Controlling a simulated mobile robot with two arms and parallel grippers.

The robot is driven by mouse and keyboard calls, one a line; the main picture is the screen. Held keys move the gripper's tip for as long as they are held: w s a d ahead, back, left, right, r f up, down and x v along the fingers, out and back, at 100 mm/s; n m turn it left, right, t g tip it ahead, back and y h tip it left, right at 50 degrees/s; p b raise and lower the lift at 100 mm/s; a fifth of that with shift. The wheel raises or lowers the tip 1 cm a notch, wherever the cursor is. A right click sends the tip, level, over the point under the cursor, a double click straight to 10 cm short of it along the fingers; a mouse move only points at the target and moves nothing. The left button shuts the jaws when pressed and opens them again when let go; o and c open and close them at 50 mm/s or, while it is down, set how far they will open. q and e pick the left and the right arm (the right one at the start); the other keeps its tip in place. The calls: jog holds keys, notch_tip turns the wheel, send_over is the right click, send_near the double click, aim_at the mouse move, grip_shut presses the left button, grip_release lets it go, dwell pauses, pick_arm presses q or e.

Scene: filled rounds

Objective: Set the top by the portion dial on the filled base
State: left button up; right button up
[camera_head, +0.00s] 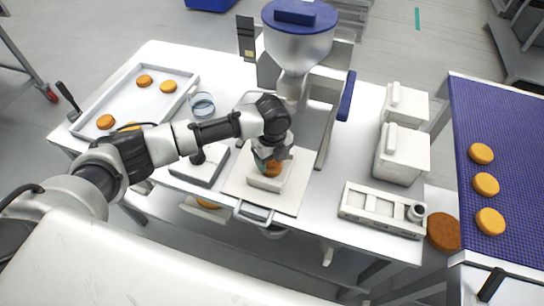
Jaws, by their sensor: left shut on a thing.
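My left gripper (268,160) is shut on an orange-brown round (273,169), low over a small white block (268,183) on a pale square board (236,184). The gripper covers much of the round. I cannot tell whether it touches the block or what lies beneath it. A filled base is not clearly visible. A light panel with slots (370,208) has a dark-topped knob (416,212) at its right end; it may be the portion dial. My right gripper is not in view.
A hopper with a blue lid (299,18) stands behind the gripper. A tray (185,81) with several rounds is at left, with a glass bowl (202,104) nearby. White lidded boxes (401,160) stand right. A blue mesh belt (500,130) carries three rounds.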

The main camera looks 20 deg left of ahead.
pick_arm(q)
jog(key=shift+f, duration=0.1)
jog(key=o, duration=0.9)
jog(key=shift+c, duration=0.2)
notch_tip(320, 180, up, 7)
jog(key=p, duration=0.7)
